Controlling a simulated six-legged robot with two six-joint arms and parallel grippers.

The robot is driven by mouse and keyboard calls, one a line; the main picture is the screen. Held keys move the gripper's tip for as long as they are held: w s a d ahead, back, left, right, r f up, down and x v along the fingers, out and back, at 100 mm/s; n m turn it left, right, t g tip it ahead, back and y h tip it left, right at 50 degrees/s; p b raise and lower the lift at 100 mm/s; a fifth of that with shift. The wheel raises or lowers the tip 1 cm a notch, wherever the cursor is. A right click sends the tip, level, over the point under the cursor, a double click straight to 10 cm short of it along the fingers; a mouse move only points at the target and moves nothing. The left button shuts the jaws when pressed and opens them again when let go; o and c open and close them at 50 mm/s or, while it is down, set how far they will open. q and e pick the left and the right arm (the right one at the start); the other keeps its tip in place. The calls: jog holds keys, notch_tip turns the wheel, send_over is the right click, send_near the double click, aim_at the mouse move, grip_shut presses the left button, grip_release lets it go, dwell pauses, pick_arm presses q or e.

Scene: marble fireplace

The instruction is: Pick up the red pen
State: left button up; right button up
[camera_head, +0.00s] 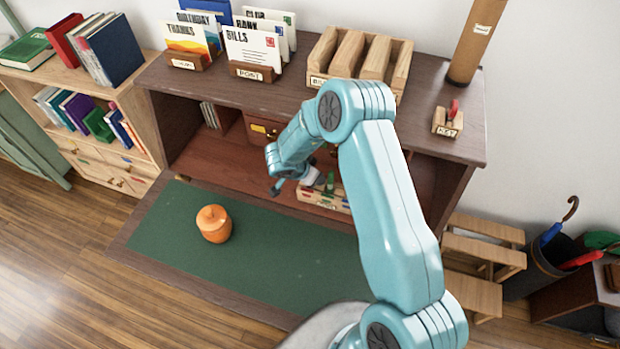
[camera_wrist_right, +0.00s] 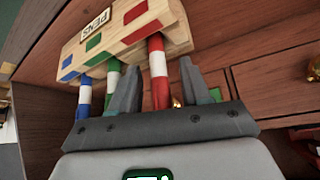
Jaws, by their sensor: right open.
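The red pen (camera_wrist_right: 158,75), red with a white band, stands in a wooden pen holder (camera_wrist_right: 180,22) labelled PENS. My right gripper (camera_wrist_right: 158,64) is open, with one finger on each side of the red pen in the right wrist view; I cannot tell whether either finger touches it. A green pen (camera_wrist_right: 112,82) and a blue pen (camera_wrist_right: 84,98) stand in the same holder, the green one close to a finger. In the head view the holder (camera_head: 325,205) sits inside the desk, partly behind my right arm, which hides the red pen. My left gripper is out of view.
The desk's upper shelf (camera_head: 225,92) is above my gripper, carrying letter racks and a wooden sorter (camera_head: 350,62). Drawers (camera_wrist_right: 275,85) lie behind the pens.

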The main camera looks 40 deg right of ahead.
grip_shut()
jog(key=shift+w+a, duration=0.1)
